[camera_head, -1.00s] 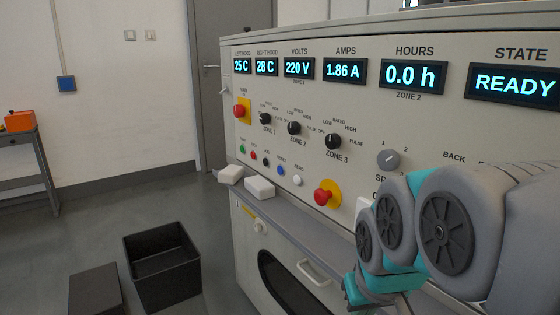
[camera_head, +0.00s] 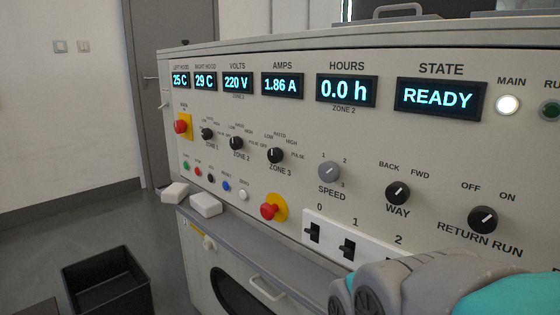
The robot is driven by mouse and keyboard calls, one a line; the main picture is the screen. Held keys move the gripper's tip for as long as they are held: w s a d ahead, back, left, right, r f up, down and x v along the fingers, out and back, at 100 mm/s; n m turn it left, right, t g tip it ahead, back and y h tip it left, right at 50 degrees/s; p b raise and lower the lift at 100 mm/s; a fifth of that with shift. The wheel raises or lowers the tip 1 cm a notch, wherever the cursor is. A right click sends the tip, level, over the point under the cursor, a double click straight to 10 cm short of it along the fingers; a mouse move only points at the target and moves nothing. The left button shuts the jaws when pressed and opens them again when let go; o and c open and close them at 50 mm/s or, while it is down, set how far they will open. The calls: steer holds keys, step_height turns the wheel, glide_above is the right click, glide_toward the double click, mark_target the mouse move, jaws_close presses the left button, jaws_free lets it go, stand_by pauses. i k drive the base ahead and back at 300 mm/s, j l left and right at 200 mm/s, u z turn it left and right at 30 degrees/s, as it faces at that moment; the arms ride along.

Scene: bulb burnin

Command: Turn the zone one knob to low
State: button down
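The zone one knob (camera_head: 207,134) is a small black rotary knob at the left of the grey panel, above the label ZONE 1. Its pointer direction is too small to read surely. The zone two knob (camera_head: 236,143) and zone three knob (camera_head: 275,155) sit to its right, with LOW, RATED and HIGH marks around them. My arm shows at the lower right, in front of the panel and well to the right of the zone one knob. My gripper is out of view.
A red mushroom button on a yellow plate (camera_head: 181,127) is left of the zone one knob; another red button (camera_head: 270,211) is lower. Two white blocks (camera_head: 205,205) rest on the ledge below. A black open bin (camera_head: 106,283) stands on the floor. The screen (camera_head: 440,96) reads READY.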

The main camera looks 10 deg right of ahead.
mark_target(206, 134)
steer(key=i+j+u, duration=0.15)
steer(key=i+u, duration=0.6)
